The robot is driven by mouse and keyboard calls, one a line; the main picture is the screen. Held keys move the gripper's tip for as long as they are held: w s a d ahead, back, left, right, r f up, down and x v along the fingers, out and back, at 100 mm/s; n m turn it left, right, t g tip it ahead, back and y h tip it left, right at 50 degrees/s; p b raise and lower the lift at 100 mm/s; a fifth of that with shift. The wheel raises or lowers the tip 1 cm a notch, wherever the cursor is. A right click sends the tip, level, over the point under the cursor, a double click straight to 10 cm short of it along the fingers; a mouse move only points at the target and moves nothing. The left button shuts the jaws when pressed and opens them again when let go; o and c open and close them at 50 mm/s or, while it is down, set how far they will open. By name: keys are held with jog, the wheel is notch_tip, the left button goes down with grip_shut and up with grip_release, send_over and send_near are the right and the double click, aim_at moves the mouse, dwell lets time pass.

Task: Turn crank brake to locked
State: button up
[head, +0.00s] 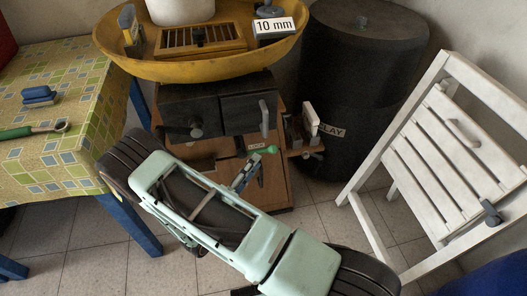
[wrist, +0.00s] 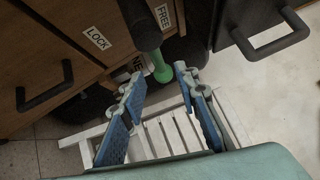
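The crank brake has a green handle (head: 264,150) on the front of the wooden cabinet below the yellow bowl. In the wrist view the green handle (wrist: 160,62) hangs from a dark rounded part (wrist: 138,22). A LOCK label (wrist: 97,38) is left of it, a FREE label (wrist: 165,17) right of it, and a partly hidden label starting "NE" (wrist: 136,66) close by. My gripper (wrist: 160,76) is open, its blue-padded fingers on either side of the handle's lower end in this picture. I cannot tell whether they touch it. The head view shows my gripper (head: 248,172) just below the handle.
A yellow bowl (head: 160,70) with a "10 mm" block stands above the cabinet. A black barrel (head: 360,60) is behind, right. A white slatted chair (head: 455,150) stands right, and a cloth-covered table (head: 75,95) left. Dark pull handles (wrist: 45,88) stick out beside the crank.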

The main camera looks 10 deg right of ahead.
aim_at(265, 150)
jog(key=x, duration=0.6)
jog(key=shift+w+d+b, duration=0.2)
jog(key=shift+d+b, duration=0.1)
jog(key=c, duration=0.8)
jog(key=shift+s+d, duration=0.1)
jog(key=shift+s, duration=0.05)
